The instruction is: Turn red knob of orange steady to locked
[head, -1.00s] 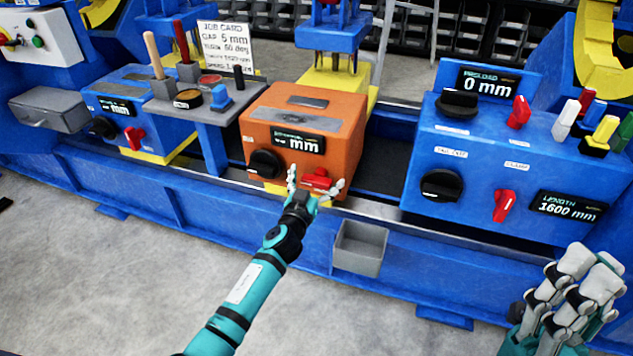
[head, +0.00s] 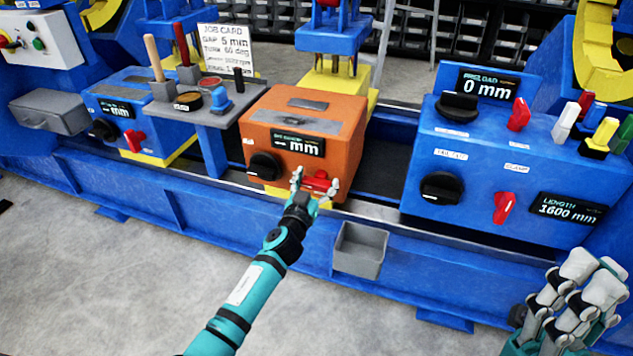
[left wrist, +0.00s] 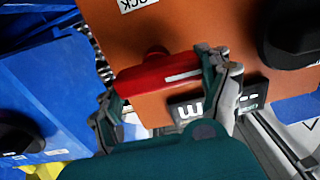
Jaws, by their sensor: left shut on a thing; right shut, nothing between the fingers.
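The orange steady (head: 340,125) is a box in the middle of the head view, with a black knob (head: 264,166) and a display on its front. Its red knob (head: 318,183) is a bar lying roughly level at the lower right of that front. In the left wrist view the red knob (left wrist: 155,76) shows a white line near one end. My left gripper (head: 316,186) is shut on the red knob, a finger at each end of the bar; its fingers also show in the left wrist view (left wrist: 165,90). My right gripper (head: 580,285) is shut and empty at the lower right.
A blue console (head: 510,165) with black and red knobs stands at the right. A grey bin (head: 360,250) hangs on the blue bed below the orange box. A tool shelf (head: 215,107) and a job card (head: 226,48) are at the left. The floor in front is clear.

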